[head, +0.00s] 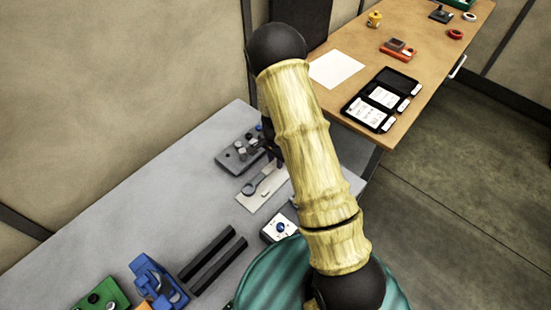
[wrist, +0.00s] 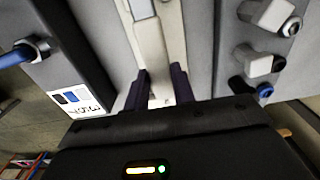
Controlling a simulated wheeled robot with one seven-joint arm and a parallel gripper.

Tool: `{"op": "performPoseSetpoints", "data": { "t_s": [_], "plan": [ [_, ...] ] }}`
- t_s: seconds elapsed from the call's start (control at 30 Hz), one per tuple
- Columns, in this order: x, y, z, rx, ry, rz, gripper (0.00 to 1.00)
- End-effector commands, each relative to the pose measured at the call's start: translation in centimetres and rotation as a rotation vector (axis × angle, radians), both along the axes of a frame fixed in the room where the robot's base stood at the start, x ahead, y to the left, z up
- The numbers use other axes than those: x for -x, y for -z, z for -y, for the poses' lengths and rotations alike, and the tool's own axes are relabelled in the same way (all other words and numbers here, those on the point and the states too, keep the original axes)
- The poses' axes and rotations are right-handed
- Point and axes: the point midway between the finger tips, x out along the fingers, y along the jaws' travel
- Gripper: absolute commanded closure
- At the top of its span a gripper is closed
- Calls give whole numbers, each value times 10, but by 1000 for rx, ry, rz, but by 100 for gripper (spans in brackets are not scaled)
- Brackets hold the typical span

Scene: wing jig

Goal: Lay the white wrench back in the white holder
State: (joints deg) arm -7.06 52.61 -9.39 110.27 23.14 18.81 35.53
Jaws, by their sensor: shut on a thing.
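My gripper (wrist: 162,88) points down with its two dark fingers shut on a pale bar, the white wrench (wrist: 152,50), which runs up the wrist view between them. In the head view my gripper (head: 272,152) is at the far part of the grey table, mostly behind my arm. The white holder (head: 270,197) is a pale flat plate there, with a grey wrench-shaped outline on it. I cannot tell whether this outline is a recess or a tool. My gripper is close over the holder's far end. Whether the wrench touches the holder is hidden.
A grey block with several knobs (head: 232,160) stands close beside the holder, also at the right in the wrist view (wrist: 243,40). A white-topped box with a blue knob (head: 280,228) is nearer. Black bars (head: 214,262) and a blue fixture (head: 155,284) lie further left.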

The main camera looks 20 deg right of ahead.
Motion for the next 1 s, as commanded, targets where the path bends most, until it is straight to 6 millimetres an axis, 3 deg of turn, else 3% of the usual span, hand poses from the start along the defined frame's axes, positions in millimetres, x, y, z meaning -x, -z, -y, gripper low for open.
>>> {"op": "performPoseSetpoints", "data": {
  "t_s": [0.4,1.0],
  "plan": [
    [0,44,0,0,0,1,100],
    [-1,48,1,0,1,1,100]
  ]
}}
